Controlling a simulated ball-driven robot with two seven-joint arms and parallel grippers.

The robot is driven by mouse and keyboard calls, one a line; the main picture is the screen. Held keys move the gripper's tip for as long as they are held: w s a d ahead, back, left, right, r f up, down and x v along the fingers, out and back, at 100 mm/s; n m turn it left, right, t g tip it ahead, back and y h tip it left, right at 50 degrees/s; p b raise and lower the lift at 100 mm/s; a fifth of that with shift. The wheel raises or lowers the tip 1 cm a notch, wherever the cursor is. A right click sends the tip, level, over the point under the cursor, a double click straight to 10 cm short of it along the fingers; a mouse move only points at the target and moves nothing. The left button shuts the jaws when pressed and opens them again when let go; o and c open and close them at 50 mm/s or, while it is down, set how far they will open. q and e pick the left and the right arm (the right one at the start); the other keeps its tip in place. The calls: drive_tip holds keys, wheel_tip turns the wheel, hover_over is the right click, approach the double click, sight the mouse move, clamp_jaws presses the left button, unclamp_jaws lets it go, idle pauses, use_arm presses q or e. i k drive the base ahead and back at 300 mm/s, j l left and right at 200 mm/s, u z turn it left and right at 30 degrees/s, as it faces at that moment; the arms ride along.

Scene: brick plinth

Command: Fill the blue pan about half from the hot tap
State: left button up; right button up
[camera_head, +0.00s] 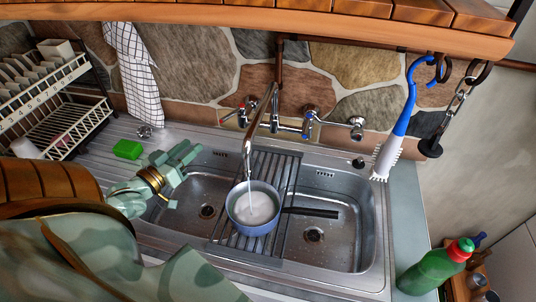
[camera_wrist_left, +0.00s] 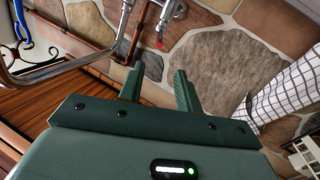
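The blue pan (camera_head: 276,222) stands upright on the drying rack across the sink, its black handle (camera_head: 312,212) pointing right. A stream of water falls from the spout (camera_head: 247,145) into it. The water (camera_head: 254,207) inside looks pale and churned; its exact depth is hard to tell. The tap with the red mark (camera_head: 243,106) is on the wall left of the spout; its red spot also shows in the left wrist view (camera_wrist_left: 160,42). My left gripper (camera_head: 186,160) is open and empty, left of the pan and below the taps, touching neither. My right gripper is out of view.
The drying rack (camera_head: 283,180) bridges the double sink (camera_head: 345,225). A green sponge (camera_head: 128,149) lies on the left drainer near a dish rack (camera_head: 70,125). A brush (camera_head: 390,150) hangs at right; a green bottle (camera_head: 435,270) stands at the lower right. A checked towel (camera_head: 135,70) hangs behind.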

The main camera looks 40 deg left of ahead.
sight(242, 108)
drive_tip(key=k+j, duration=0.1)
drive_tip(key=j, duration=0.25)
drive_tip(key=k+j+z, duration=0.1)
drive_tip(key=j, duration=0.25)
drive_tip(key=k+j+z, duration=0.1)
drive_tip(key=j, duration=0.2)
drive_tip(key=k+j, duration=0.2)
drive_tip(key=j, duration=0.15)
